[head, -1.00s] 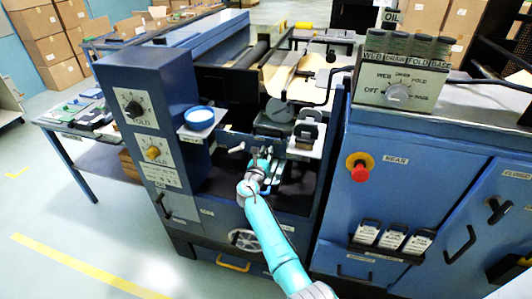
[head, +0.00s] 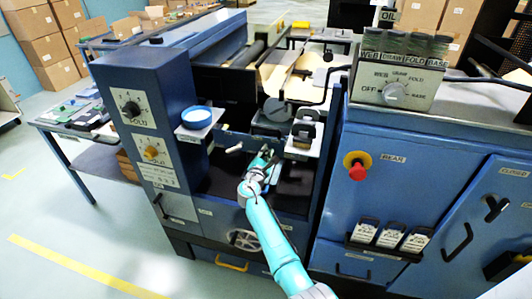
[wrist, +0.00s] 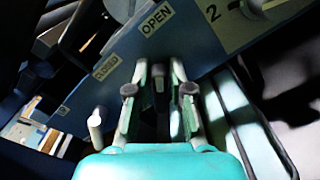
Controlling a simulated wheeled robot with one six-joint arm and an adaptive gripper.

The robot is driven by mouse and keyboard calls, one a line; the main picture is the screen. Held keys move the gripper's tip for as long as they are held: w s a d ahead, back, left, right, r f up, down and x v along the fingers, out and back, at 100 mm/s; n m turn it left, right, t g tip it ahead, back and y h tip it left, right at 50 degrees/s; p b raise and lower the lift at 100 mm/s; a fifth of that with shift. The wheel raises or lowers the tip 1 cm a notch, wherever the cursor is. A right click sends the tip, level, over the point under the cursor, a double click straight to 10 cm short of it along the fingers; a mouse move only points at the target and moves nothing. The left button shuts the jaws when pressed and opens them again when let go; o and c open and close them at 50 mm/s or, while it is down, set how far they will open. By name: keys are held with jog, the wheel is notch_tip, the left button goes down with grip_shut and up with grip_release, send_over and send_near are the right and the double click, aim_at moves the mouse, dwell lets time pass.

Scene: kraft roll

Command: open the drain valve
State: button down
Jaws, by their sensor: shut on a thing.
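My gripper (wrist: 160,100) is in front of a blue-grey panel (wrist: 130,55) in the wrist view. Its two fingers are shut around a dark handle (wrist: 159,78), which appears to be the drain valve's lever. The handle is mostly hidden by the fingers. The panel has an OPEN label (wrist: 157,17) just above the fingertips and a CLOSED label (wrist: 107,67) to their left. In the head view my gripper (head: 266,160) reaches into the machine's open bay, below the white shelf, and hides the valve there.
A pale peg-like handle (wrist: 95,128) sticks out left of my gripper. A white plate marked 2 (wrist: 220,18) with a round knob is at upper right. In the head view, a shelf with a blue-rimmed dish (head: 196,116) and a red button (head: 356,167) flank the bay.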

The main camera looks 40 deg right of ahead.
jog(key=shift+m, duration=0.5)
jog(key=shift+f, duration=0.1)
jog(key=c, duration=1.1)
grip_release()
jog(key=shift+c, duration=0.2)
jog(key=v, duration=1.2)
jog(key=shift+s+d, duration=0.1)
